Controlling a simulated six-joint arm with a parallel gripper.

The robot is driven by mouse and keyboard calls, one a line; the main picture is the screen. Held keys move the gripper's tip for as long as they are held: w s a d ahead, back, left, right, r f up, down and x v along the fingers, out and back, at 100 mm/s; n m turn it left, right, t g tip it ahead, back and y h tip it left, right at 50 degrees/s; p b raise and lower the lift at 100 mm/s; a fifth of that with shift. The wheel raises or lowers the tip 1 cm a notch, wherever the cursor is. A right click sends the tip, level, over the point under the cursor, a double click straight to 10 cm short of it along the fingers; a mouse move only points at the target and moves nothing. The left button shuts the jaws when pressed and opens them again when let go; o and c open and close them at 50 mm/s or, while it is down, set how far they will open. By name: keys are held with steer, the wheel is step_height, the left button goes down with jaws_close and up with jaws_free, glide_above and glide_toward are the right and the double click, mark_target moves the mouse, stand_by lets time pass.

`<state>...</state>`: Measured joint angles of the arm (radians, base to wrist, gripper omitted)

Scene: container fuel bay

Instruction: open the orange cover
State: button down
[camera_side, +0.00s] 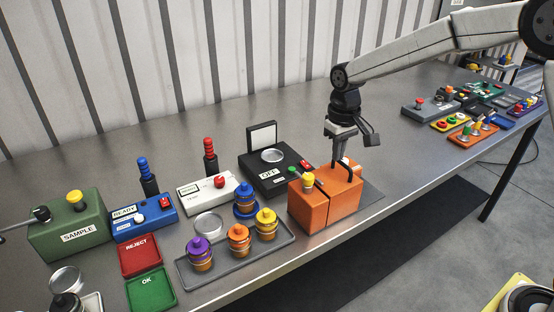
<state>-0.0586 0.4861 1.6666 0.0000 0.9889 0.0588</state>
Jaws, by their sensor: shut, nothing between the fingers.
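The orange cover (343,199) is part of an orange box near the front edge of the metal table. A dark handle arches over its top. The cover appears closed. My gripper (336,163) points down just above the rear of the box, behind the handle. Its fingers are shut with nothing between them. I cannot tell whether the fingertips touch the box or the handle.
A grey tray (192,284) with purple, orange and yellow-capped canisters is left of the box. A black device (277,183) with a raised lid stands behind-left. A green SAMPLE box (65,238) is far left. Coloured control panels (470,133) lie at right. Table between is clear.

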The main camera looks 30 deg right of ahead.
mark_target(336, 176)
steer(key=shift+f, duration=0.15)
steer(key=shift+f, duration=1.85)
steer(key=shift+d, duration=0.25)
steer(key=d, duration=1)
steer(key=shift+d, duration=0.15)
stand_by(1.5)
steer(key=shift+a, duration=0.4)
steer(key=shift+r, duration=0.15)
step_height(336, 176, up, 8)
stand_by(1.3)
